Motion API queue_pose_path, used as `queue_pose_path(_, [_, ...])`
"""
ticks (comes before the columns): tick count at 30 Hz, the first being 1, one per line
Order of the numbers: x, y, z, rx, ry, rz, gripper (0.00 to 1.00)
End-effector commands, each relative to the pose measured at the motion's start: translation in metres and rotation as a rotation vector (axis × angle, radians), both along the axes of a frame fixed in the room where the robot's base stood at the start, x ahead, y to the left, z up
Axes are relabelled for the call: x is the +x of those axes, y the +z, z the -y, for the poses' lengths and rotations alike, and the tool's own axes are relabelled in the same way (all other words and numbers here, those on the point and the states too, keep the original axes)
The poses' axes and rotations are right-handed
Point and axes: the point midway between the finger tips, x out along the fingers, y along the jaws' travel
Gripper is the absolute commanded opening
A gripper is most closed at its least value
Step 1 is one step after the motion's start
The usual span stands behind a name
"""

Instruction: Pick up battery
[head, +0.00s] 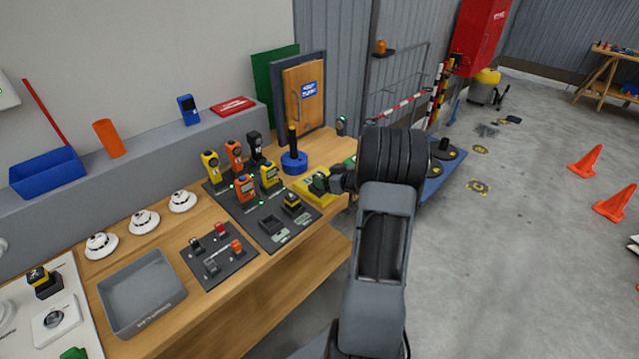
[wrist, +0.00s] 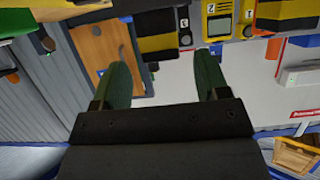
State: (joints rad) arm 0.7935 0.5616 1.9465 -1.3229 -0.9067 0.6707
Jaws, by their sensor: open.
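Which thing is the battery I cannot tell for certain; the likeliest is a yellow-and-black block (head: 293,203) at the right end of the dark mat on the wooden bench. A similar block (head: 40,280) sits at the far left. My gripper (head: 322,183) is over the bench's right end, to the right of the mat's block and apart from it. In the wrist view my gripper (wrist: 163,80) is open, its two green fingers spread with nothing between them. A yellow-and-black block (wrist: 157,42) shows beyond the fingertips there; I cannot tell if it is the same one.
Several handheld detectors (head: 245,187) stand on the dark mat (head: 262,225), close to the block. A blue round stand (head: 293,162) is behind my gripper. A grey tray (head: 140,292), a smaller dark board (head: 217,258) and white round detectors (head: 144,222) lie left. Floor at right holds orange cones (head: 585,161).

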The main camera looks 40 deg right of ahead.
Motion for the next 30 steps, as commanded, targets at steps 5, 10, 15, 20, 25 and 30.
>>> queue_pose_path(5, [0.008,-0.004,-0.002,0.001,0.0,-0.001,0.68])
queue_pose_path(10, [0.026,-0.015,-0.007,0.002,0.002,-0.001,0.68])
queue_pose_path(15, [0.043,-0.024,-0.01,-0.001,0.002,-0.002,0.68])
queue_pose_path(20, [0.049,-0.027,-0.011,-0.001,0.0,-0.001,0.68])
queue_pose_path(25, [0.05,-0.027,-0.011,0.0,0.0,-0.001,0.68])
queue_pose_path(30, [0.049,-0.027,-0.011,0.0,0.0,-0.001,0.56])
